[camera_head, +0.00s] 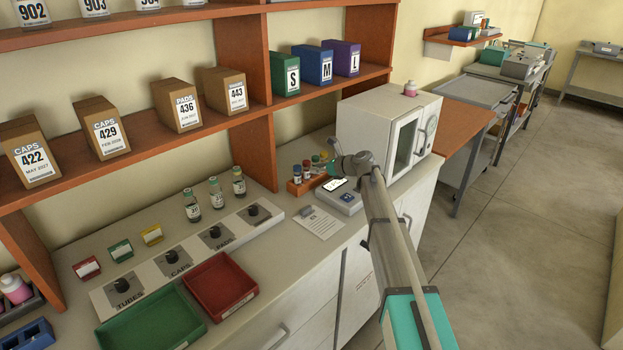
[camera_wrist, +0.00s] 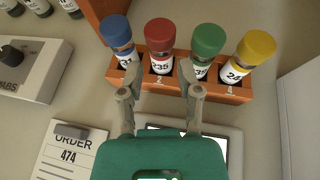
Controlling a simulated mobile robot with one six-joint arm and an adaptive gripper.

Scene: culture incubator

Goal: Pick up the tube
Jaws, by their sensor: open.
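Several capped tubes with numbered white labels stand upright in an orange rack (camera_wrist: 235,94), which also shows in the head view (camera_head: 296,188). From left to right in the wrist view they are a blue-capped tube (camera_wrist: 117,36), a red-capped tube (camera_wrist: 160,38), a green-capped tube (camera_wrist: 207,42) and a yellow-capped tube (camera_wrist: 254,50). My gripper (camera_wrist: 158,85) is open and empty in front of the rack. In the picture its fingers lie either side of the red-capped tube, overlapping the blue and green tubes' lower parts. I cannot tell whether they touch anything.
A grey device with a lit screen (camera_head: 338,197) sits in front of the rack, partly under my gripper. An order sheet (camera_wrist: 68,150) lies at left. A white incubator (camera_head: 386,122) stands close at right.

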